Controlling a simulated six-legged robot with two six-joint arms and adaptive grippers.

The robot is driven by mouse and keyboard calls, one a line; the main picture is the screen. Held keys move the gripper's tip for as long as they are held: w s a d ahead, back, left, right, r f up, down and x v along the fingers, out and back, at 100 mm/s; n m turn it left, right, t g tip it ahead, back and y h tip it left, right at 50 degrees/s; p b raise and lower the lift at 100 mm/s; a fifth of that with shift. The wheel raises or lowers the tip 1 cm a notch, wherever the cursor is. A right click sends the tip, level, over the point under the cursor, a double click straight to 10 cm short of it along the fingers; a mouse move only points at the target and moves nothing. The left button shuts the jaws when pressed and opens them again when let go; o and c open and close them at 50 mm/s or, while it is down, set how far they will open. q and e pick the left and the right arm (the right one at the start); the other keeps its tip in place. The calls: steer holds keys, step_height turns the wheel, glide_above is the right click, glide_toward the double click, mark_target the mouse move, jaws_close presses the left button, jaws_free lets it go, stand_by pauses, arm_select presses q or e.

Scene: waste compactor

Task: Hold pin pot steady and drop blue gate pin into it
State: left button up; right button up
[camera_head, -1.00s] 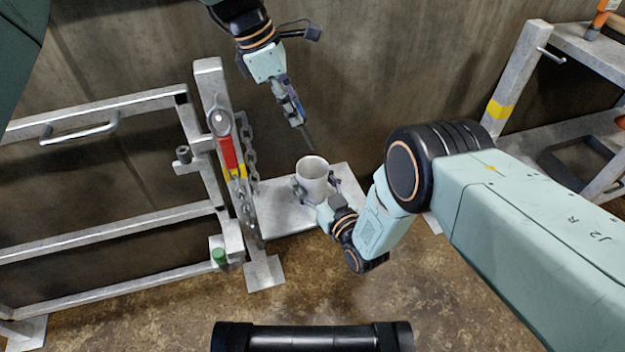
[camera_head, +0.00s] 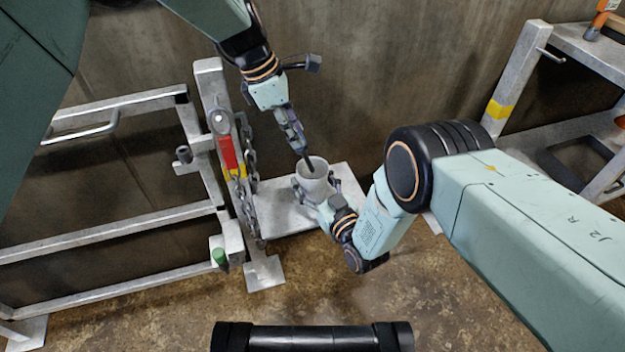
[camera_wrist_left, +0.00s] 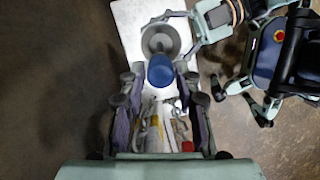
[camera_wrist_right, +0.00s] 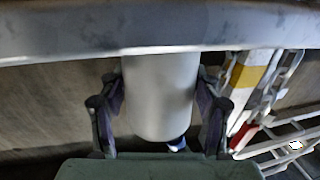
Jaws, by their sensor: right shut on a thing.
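The pale grey pin pot (camera_head: 313,184) stands upright on a metal plate, its mouth facing up. My right gripper (camera_head: 316,194) is shut around the pot's sides. In the right wrist view the pot (camera_wrist_right: 160,95) sits between both fingers. My left gripper (camera_head: 299,145) is just above the pot, pointing down. In the left wrist view its fingers stand apart, with gaps on both sides of the blue gate pin's head (camera_wrist_left: 160,70). The pin's dark shaft (camera_head: 308,161) reaches down into the pot's mouth. Its lower end is hidden. A bit of blue (camera_wrist_right: 178,143) shows by the pot's mouth.
The metal plate (camera_head: 275,215) has bare room left of the pot. A metal frame (camera_head: 515,75) stands at right; a wall is behind.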

arm_select(q)
steer(key=o, duration=0.4)
steer(key=v, duration=1.2)
